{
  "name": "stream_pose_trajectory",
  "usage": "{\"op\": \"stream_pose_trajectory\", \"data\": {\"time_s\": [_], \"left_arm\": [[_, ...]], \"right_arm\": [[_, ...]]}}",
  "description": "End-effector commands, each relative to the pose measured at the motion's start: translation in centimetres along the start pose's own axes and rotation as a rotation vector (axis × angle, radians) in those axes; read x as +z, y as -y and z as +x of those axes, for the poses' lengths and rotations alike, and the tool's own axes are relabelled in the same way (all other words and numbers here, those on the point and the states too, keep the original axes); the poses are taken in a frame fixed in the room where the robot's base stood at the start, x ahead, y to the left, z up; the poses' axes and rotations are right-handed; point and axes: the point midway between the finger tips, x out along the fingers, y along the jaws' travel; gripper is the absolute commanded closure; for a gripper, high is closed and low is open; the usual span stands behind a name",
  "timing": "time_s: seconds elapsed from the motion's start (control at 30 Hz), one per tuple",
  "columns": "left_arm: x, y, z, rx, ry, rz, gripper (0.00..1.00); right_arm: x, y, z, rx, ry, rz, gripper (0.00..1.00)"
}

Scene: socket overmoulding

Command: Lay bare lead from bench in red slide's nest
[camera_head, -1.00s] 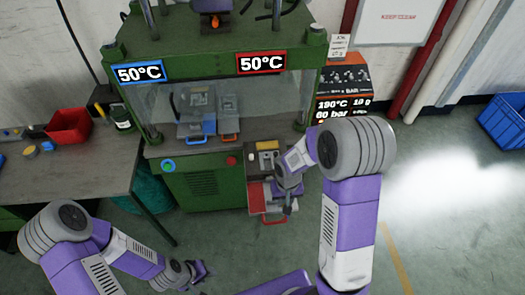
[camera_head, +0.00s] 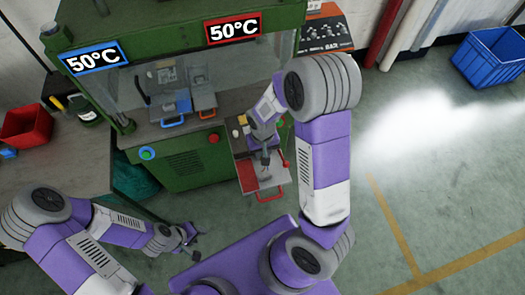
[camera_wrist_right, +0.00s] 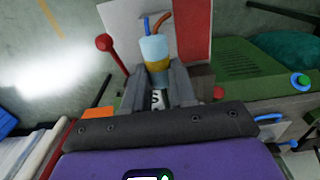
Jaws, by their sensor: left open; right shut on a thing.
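My right gripper (camera_head: 265,160) is over the small stand with a red handle (camera_head: 270,194) to the right of the press. In the right wrist view, its fingers (camera_wrist_right: 156,80) are shut on the lead (camera_wrist_right: 154,52), a pale blue cylinder with a yellow band and blue and orange-brown wires. Beyond it is a pale plate with a red part (camera_wrist_right: 195,35); I cannot tell if the lead touches it. A blue-handled slide (camera_head: 173,121) and an orange-handled slide (camera_head: 206,113) sit in the press. My left gripper (camera_head: 190,238) is open and empty, low at left. The nest is not clearly visible.
The green press (camera_head: 190,165) stands behind, with a red button (camera_head: 213,138) on its front. A red ball-ended lever (camera_wrist_right: 103,43) stands close to the right gripper. The bench (camera_head: 70,155) with a red bin (camera_head: 27,124) is at left.

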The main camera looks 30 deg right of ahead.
Motion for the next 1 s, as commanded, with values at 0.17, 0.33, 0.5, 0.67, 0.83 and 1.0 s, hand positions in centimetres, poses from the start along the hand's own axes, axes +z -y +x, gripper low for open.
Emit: {"op": "stream_pose_trajectory", "data": {"time_s": [0.17, 0.33, 0.5, 0.67, 0.83, 1.0], "left_arm": [[-0.1, 0.4, 1.0, 0.0, 0.0, 0.0, 0.57], [-0.1, 0.7, 1.9, 0.0, 0.0, 0.0, 0.57], [-0.1, 1.1, 2.9, 0.0, 0.0, 0.0, 0.57], [-0.2, 1.4, 3.7, 0.0, 0.0, 0.0, 0.57], [-0.2, 1.7, 4.7, 0.0, 0.0, 0.0, 0.57], [-0.3, 2.1, 5.6, 0.0, 0.0, 0.0, 0.57]], "right_arm": [[0.0, 0.0, 1.2, 0.0, 0.0, 0.0, 1.0], [0.0, 0.0, 2.4, 0.0, 0.0, 0.0, 1.0], [0.0, 0.0, 3.6, 0.0, 0.0, 0.0, 1.0], [0.0, 0.0, 4.7, 0.0, 0.0, 0.0, 1.0], [0.0, 0.0, 5.9, 0.0, 0.0, 0.0, 1.0], [0.0, 0.0, 7.1, 0.0, 0.0, 0.0, 1.0]]}}
